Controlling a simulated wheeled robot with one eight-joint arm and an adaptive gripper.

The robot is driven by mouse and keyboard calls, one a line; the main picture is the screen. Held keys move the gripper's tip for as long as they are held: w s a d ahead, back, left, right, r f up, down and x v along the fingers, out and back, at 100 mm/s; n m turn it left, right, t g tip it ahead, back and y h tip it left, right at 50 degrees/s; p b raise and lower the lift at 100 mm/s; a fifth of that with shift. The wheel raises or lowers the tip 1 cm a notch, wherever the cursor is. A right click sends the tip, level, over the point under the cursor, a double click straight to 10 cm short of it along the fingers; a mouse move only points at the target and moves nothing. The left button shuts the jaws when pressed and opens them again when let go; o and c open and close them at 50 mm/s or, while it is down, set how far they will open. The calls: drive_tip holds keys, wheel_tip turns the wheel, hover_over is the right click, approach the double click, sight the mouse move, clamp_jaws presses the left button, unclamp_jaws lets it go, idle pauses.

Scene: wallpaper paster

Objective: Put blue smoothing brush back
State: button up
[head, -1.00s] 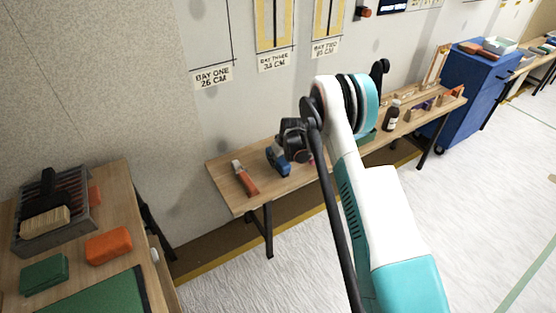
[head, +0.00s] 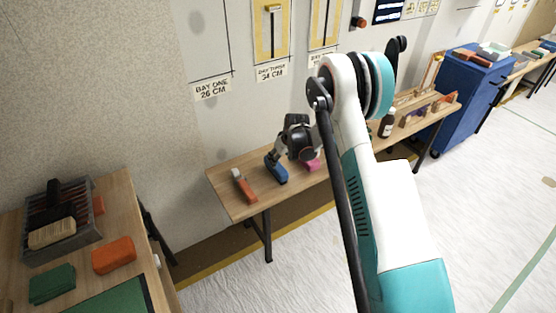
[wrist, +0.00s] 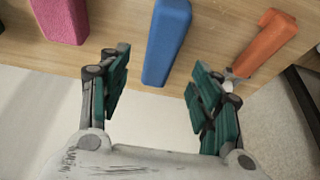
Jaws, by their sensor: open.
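The blue smoothing brush (head: 277,170) appears as a blue block-shaped thing lying on the wooden wall bench (head: 228,205). It lies between an orange-handled tool and a pink block. In the wrist view the blue thing (wrist: 166,42) lies beyond the gap between my fingers, near the bench edge. My gripper (wrist: 160,68) is open with nothing between its green-padded fingers. In the head view my gripper (head: 283,150) is just above and behind the blue thing, and its fingertips are partly hard to make out. Any bristles of the blue thing are not clearly seen.
The orange-handled tool (head: 243,186) and the pink block (head: 312,165) lie close on either side. A dark bottle (head: 386,124) stands farther along the bench. A nearer table at left holds a grey tray (head: 92,222) with brushes, and an orange block (head: 114,255).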

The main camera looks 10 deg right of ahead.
drive_tip(key=s+r+m, duration=0.1)
drive_tip(key=s+r, duration=0.4)
drive_tip(key=r, duration=0.5)
drive_tip(key=s+r+t+p, duration=0.1)
drive_tip(key=s+r, duration=0.4)
drive_tip(key=r, duration=0.5)
drive_tip(key=s+r+m, duration=0.1)
drive_tip(key=s+r, duration=0.5)
drive_tip(key=r, duration=0.4)
drive_tip(key=s+a+r+t+h, duration=0.1)
drive_tip(key=s+r, duration=0.6)
drive_tip(key=s, duration=0.6)
drive_tip(key=s+m+t, duration=0.1)
drive_tip(key=s, duration=1.4)
drive_tip(key=shift+f+m, duration=0.3)
drive_tip(key=shift+f, duration=0.15)
drive_tip(key=shift+a, duration=0.1)
